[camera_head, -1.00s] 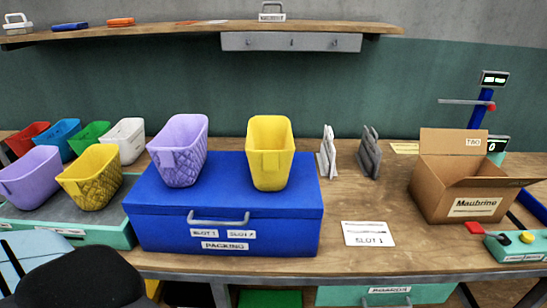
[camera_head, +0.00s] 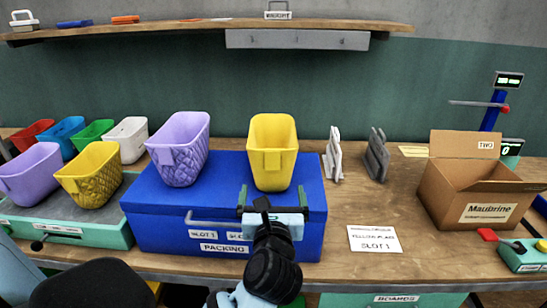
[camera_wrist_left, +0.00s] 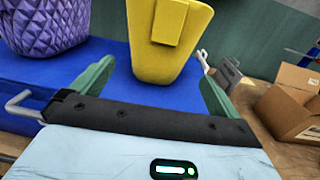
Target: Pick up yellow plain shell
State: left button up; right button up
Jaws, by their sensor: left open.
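The yellow plain shell (camera_head: 273,155), a smooth bucket-like shape with a tab in front, stands upright on the right part of the blue packing box (camera_head: 225,222). It also shows in the left wrist view (camera_wrist_left: 158,45), ahead of the jaws. My left gripper (camera_head: 272,198) is in front of the box near its top front edge, below and nearer than the shell. Its two green fingers (camera_wrist_left: 155,85) are spread apart and empty, with the shell lying beyond the gap. The gripper hides part of the box's handle and labels. My right gripper is not in view.
A purple shell (camera_head: 179,149) stands left of the yellow one on the box. A yellow quilted shell (camera_head: 92,176) and several other shells stand at the left. White (camera_head: 334,155) and grey (camera_head: 376,155) parts and an open carton (camera_head: 484,190) are to the right.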

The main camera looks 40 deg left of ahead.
aim_at(272, 175)
pick_arm(q)
jog(key=shift+w, duration=0.1)
jog(key=shift+w, duration=0.1)
jog(key=shift+x, duration=1.3)
jog(key=shift+w+a+r+p, duration=0.15)
jog(key=shift+w+a+p, duration=0.1)
jog(key=shift+p, duration=0.05)
jog(key=x, duration=0.3)
jog(key=shift+w+a+p, duration=0.15)
jog(key=shift+a+p, duration=0.05)
jog(key=shift+p, duration=0.1)
jog(key=shift+w+a, duration=0.25)
jog(key=shift+w, duration=0.1)
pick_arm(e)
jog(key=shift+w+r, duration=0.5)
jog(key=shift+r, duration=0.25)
pick_arm(q)
jog(key=c, duration=0.7)
